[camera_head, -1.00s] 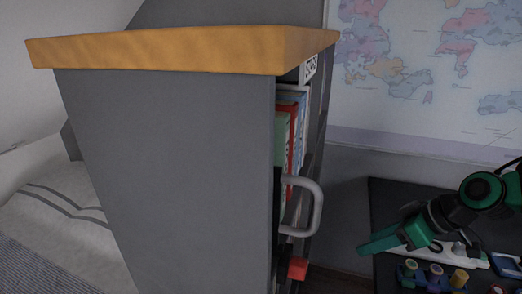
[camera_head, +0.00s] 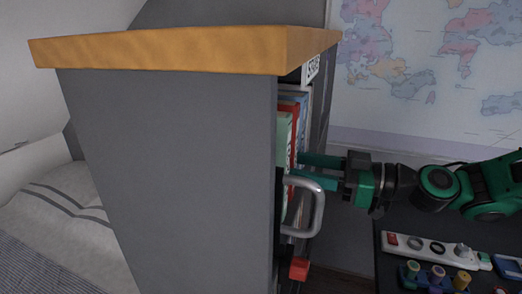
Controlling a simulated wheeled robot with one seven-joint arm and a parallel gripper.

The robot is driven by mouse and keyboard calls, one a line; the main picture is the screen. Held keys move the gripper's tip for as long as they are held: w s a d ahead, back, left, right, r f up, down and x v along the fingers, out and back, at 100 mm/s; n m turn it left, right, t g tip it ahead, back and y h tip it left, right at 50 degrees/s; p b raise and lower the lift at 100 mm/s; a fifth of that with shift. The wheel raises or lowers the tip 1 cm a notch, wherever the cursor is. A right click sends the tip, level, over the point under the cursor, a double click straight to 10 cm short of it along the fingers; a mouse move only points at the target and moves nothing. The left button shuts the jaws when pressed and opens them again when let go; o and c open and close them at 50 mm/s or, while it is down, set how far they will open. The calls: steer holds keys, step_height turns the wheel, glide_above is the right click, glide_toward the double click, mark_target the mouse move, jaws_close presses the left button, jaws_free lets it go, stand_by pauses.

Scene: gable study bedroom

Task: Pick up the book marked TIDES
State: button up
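Several upright books stand in the shelf opening, seen edge-on from the side: a green one (camera_head: 284,135), a red one (camera_head: 294,133) and blue ones (camera_head: 303,100) behind. I cannot read TIDES on any of them from here. My gripper (camera_head: 300,167) comes in from the right, its two green fingers pointing left at the books. The fingers are spread apart, one above the other in the picture. The tips reach the book row and are partly hidden, so I cannot tell whether they touch a book or have one between them.
The grey bookcase (camera_head: 170,170) with a wooden top (camera_head: 160,50) fills the middle. A grey handle (camera_head: 318,208) sticks out just below my gripper, with a red block (camera_head: 299,268) lower down. A dark desk (camera_head: 390,236) at the right holds a power strip (camera_head: 430,250) and several spools.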

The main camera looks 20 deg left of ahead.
steer(key=shift+w+a, duration=0.2)
steer(key=shift+a, duration=1.75)
steer(key=shift+w+a, duration=0.15)
steer(key=shift+a, duration=1.8)
jaws_close()
